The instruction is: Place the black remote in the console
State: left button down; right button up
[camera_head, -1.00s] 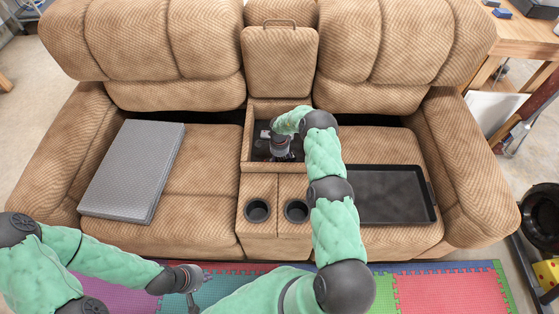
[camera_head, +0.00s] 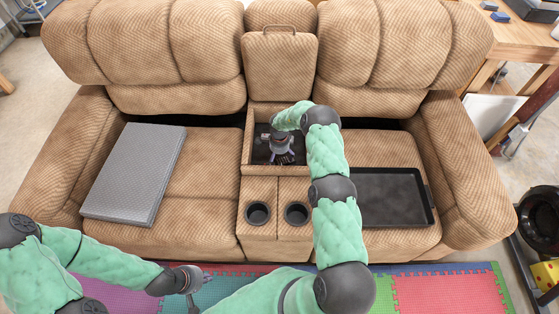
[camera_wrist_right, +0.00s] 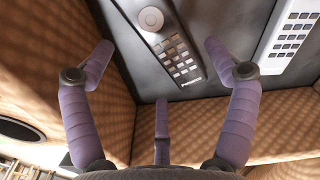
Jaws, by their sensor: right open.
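The console is the open bin (camera_head: 247,150) between the two seats, above two cup holders. My right gripper (camera_head: 281,156) reaches down into it. In the right wrist view my right gripper (camera_wrist_right: 158,62) is open, with its purple fingers spread. The black remote (camera_wrist_right: 168,48), with a round pad and rows of keys, lies on the dark console floor beyond and between the fingers, apart from them. A white remote (camera_wrist_right: 292,38) lies to its right. My left gripper (camera_head: 190,284) is low in front of the sofa; its finger opening is unclear.
The console walls (camera_wrist_right: 240,137) stand close around my right gripper. A black tray (camera_head: 390,196) rests on the right seat. A grey textured box (camera_head: 133,172) rests on the left seat. Colored foam mats (camera_head: 440,290) cover the floor in front.

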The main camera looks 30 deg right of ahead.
aim_at(279, 164)
notch_tip(279, 164, up, 8)
jog(key=p, duration=0.2)
jog(key=shift+f, duration=0.15)
dwell(1.2)
